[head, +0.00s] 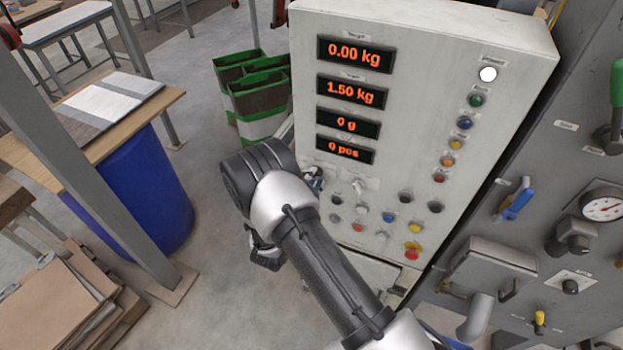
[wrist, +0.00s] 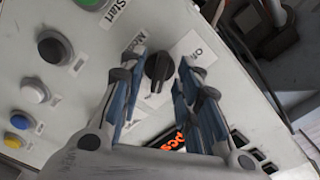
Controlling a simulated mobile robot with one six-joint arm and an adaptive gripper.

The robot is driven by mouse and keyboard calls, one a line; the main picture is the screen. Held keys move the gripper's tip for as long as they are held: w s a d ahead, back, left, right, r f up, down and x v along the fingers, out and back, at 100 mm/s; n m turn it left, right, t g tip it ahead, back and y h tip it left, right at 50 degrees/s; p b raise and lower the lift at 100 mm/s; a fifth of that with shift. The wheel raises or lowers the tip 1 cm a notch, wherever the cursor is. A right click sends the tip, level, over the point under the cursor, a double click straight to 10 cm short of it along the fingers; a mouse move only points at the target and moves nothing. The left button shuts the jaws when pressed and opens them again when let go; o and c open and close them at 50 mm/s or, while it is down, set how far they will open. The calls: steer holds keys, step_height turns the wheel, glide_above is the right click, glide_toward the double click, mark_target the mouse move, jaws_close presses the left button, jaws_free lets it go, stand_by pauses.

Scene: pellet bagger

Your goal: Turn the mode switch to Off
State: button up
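The mode switch (wrist: 159,67) is a small black rotary knob on the pale panel in the wrist view. Its ridge runs roughly up and down in the picture. A partly covered "Mode" label (wrist: 133,42) is to its left, and an "Off" label (wrist: 196,50) is to its upper right. My gripper (wrist: 163,62) is open, with one finger on each side of the knob; gaps show, so I see no firm contact.
The control box (head: 456,50) carries orange displays (head: 353,54), several buttons and a red emergency stop (head: 412,253). In the wrist view, a green Start button (wrist: 90,3) and a black button (wrist: 54,47) are close by. A blue barrel (head: 145,195) stands at the left.

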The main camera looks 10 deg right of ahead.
steer(key=shift+w+d, duration=0.25)
steer(key=shift+w, duration=0.1)
jaws_close()
stand_by(0.3)
